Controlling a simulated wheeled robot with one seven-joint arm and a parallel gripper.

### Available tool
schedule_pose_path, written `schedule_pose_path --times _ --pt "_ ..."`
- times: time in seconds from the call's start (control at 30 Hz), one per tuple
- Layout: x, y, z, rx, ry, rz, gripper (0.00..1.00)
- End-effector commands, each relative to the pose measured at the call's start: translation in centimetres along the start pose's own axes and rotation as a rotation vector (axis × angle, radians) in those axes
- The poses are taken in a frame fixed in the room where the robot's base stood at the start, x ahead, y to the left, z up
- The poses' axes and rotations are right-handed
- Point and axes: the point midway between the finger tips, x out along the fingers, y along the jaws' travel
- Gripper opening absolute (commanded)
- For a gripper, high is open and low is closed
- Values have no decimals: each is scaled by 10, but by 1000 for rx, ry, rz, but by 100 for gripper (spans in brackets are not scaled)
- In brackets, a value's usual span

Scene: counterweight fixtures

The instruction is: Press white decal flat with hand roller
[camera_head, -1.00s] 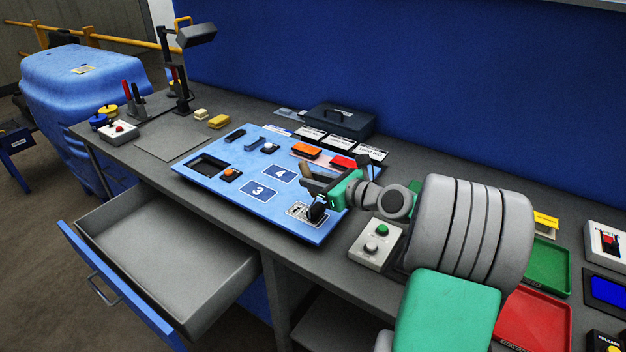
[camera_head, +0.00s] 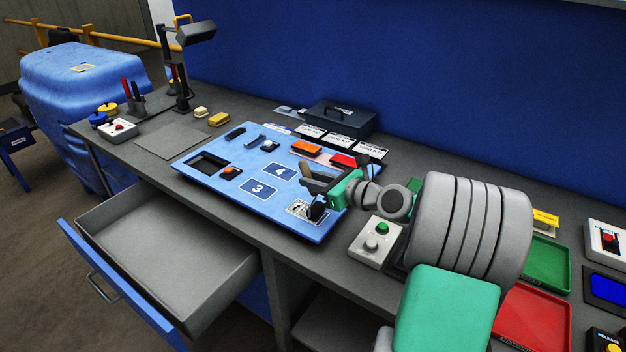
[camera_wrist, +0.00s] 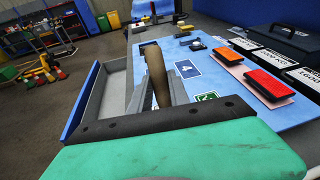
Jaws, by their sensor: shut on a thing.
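My gripper (camera_head: 322,184) is shut on the wooden handle of the hand roller (camera_head: 305,171), over the right part of the blue board. The brown handle also shows between my fingers in the wrist view (camera_wrist: 155,76). The roller's black wheel hangs below my gripper, at the right part of the white decal (camera_head: 297,208). The decal lies near the board's front right edge and has dark print. Whether the wheel touches it cannot be told. The wheel and decal are hidden in the wrist view.
The blue board (camera_head: 222,193) bears panels marked 3 and 4, an orange block (camera_head: 306,147) and a red block (camera_head: 342,160). A grey button box (camera_head: 376,243) stands right of the board. An open drawer (camera_head: 165,245) juts out in front. A dark case (camera_head: 341,119) stands behind.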

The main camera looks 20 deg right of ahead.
Motion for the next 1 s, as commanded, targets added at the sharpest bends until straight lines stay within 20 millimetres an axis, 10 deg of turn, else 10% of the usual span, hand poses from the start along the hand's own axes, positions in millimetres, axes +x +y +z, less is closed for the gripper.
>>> schedule_pose_path --times 1.0 --pt "-2 0 8 2 2 1 0"
